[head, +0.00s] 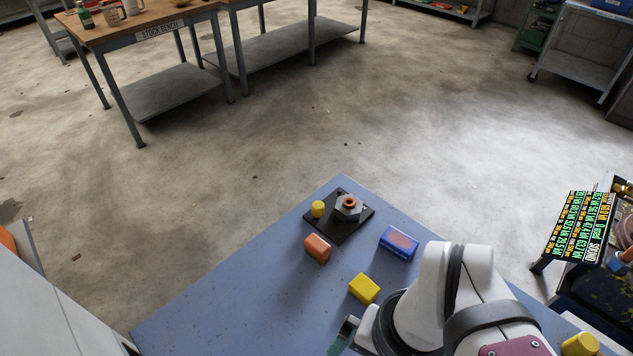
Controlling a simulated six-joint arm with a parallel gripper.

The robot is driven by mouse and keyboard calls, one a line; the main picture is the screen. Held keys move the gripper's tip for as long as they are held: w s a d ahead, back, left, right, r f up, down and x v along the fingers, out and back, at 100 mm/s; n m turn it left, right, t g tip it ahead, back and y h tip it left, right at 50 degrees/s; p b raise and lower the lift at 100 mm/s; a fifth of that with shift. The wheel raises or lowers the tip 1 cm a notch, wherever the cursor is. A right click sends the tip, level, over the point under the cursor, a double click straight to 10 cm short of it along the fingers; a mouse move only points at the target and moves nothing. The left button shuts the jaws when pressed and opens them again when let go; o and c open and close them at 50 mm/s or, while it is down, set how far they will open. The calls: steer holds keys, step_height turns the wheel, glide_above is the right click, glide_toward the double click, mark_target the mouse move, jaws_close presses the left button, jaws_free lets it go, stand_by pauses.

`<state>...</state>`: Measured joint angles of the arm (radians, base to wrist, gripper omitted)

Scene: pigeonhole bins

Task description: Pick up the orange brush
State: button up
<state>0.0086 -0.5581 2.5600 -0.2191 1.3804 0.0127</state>
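A dark plate (338,226) behind the orange thing bears a yellow cylinder (318,208) and a grey hexagonal piece (345,214) with an orange-brown ring. A blue block (399,243) and a yellow block (364,288) lie to the right. The table's left part is clear.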

steer(key=c, duration=0.4)
steer(key=shift+o, duration=0.2)
steer(key=n+h, duration=0.2)
steer(key=n, duration=1.3)
glide_above(317, 243)
step_height(317, 243, down, 6)
step_height(317, 243, down, 14)
steer(key=shift+r, duration=0.1)
